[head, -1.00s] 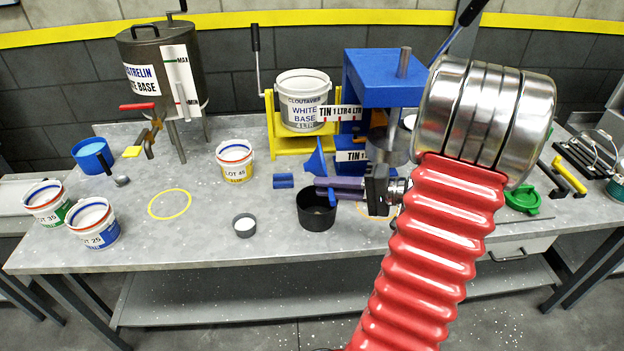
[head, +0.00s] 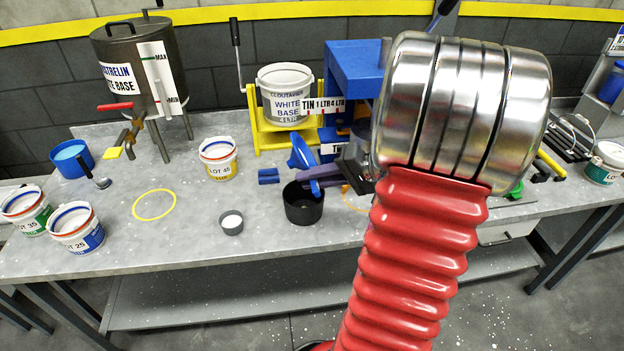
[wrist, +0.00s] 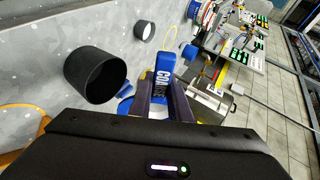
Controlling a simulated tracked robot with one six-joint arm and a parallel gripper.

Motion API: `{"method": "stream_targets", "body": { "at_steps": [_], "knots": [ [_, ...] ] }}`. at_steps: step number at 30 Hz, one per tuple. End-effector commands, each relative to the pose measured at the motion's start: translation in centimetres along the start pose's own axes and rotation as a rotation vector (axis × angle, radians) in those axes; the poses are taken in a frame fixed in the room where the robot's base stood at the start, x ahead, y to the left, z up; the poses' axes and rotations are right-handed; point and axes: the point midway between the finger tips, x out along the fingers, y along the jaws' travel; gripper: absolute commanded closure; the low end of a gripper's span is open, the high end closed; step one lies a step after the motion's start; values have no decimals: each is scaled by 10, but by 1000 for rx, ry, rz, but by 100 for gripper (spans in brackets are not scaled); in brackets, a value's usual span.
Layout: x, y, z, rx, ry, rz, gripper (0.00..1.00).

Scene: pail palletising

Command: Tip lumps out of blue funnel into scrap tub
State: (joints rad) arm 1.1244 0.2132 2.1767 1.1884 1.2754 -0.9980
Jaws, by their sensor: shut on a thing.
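The blue funnel (head: 301,153) is tilted, with its round side showing, just above and behind the black tub (head: 304,208), which looks like the scrap tub. My gripper (head: 318,173) is at the tub's far right rim, its purple fingers shut on the funnel. In the wrist view a blue part of the funnel marked "COARSE" (wrist: 163,75) shows between the fingers (wrist: 166,98). The tub (wrist: 95,75) is open beside them, to the left, with a dark inside. I cannot make out any lumps in the funnel or the tub.
A small grey cup of white stuff (head: 231,222) stands left of the tub. A blue block (head: 268,176) lies behind it. The yellow stand (head: 284,140) with the white pail (head: 285,95) is further back.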

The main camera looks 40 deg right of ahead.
Motion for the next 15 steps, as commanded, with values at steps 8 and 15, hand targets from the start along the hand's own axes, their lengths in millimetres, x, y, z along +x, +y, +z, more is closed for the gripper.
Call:
{"method": "stream_targets", "body": {
  "at_steps": [8, 15],
  "knots": [
    [1, -4, 0, -86, -1, 189, 100],
    [2, -7, 1, -165, -3, 371, 100]
  ]
}}
